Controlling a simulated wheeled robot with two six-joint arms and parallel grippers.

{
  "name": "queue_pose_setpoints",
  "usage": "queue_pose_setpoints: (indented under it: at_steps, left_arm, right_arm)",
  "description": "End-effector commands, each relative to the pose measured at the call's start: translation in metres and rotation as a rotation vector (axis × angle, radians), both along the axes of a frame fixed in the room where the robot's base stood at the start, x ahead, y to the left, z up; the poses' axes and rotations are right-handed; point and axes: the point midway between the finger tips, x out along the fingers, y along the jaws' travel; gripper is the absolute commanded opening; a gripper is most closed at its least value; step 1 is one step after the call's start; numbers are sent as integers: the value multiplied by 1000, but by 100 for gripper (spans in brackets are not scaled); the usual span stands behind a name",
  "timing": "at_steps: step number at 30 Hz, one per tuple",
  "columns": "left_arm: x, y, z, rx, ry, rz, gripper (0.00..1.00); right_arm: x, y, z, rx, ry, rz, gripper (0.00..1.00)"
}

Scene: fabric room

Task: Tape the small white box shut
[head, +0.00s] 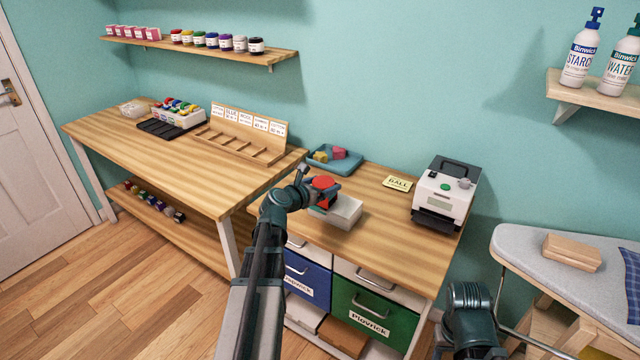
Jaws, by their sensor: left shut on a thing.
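The small white box (346,212) sits on the wooden cabinet top, just beyond my left gripper. Its left part is hidden behind the gripper and what it holds. My left gripper (318,193) is shut on a red thing (324,183) with a dark part, which may be a tape dispenser. It is held at the box's left side, at or just above it; I cannot tell whether they touch. No tape can be made out on the box. Only a dark link of my right arm shows at the bottom right; its fingers are out of view.
A blue tray (335,160) with a yellow and a pink piece stands behind the box. A yellow card (397,183) and a white label printer (444,195) are to the right. A wooden sorting rack (240,137) stands on the left table. An ironing board (520,243) is at right.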

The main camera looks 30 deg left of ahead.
Motion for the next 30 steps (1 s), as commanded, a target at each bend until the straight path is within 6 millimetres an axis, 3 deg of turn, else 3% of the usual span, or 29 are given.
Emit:
queue_pose_setpoints:
  at_steps: [14, 30]
  left_arm:
    - [-1, -4, 0, 1, 2, -1, 17]
    - [-2, -24, 0, 1, 1, -1, 17]
  right_arm:
    - [0, 0, 0, 0, 0, 0, 50]
    - [0, 0, 1, 0, 0, 0, 50]
